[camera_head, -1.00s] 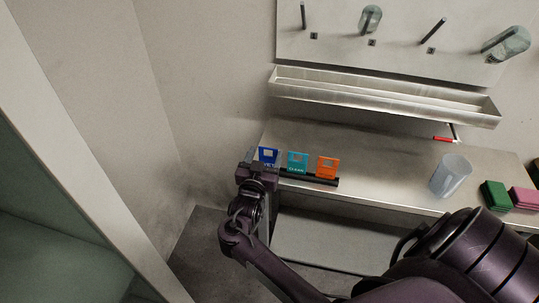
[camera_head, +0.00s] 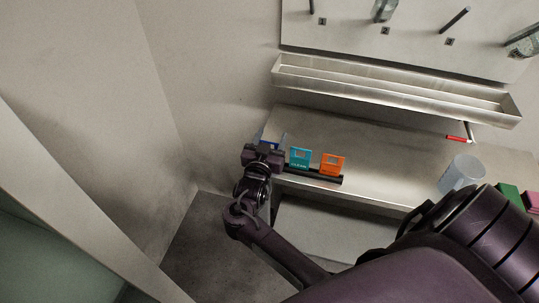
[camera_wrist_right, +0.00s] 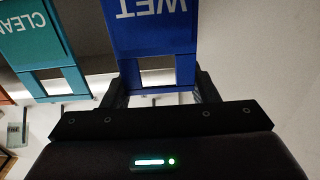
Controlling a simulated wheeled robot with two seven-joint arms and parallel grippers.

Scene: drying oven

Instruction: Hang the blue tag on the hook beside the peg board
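The blue tag, marked WET (camera_wrist_right: 155,35), stands at the left end of the tag row. In the head view only slivers of it (camera_head: 262,136) show behind my right gripper (camera_head: 264,150). In the right wrist view my right gripper's fingers (camera_wrist_right: 160,88) flank the tag's two side edges near its windowed end; whether they press on it is unclear. The peg board (camera_head: 405,35) is at the top right. A thin metal rod with a red end (camera_head: 457,138), possibly the hook, shows below the trough's right end. My left gripper is out of view.
A teal tag (camera_head: 300,157) and an orange tag (camera_head: 332,164) stand close right on a dark rack (camera_head: 325,177). A metal trough (camera_head: 400,93) runs below the board. A clear beaker (camera_head: 461,174) and a green block (camera_head: 508,196) are right. The middle bench is clear.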

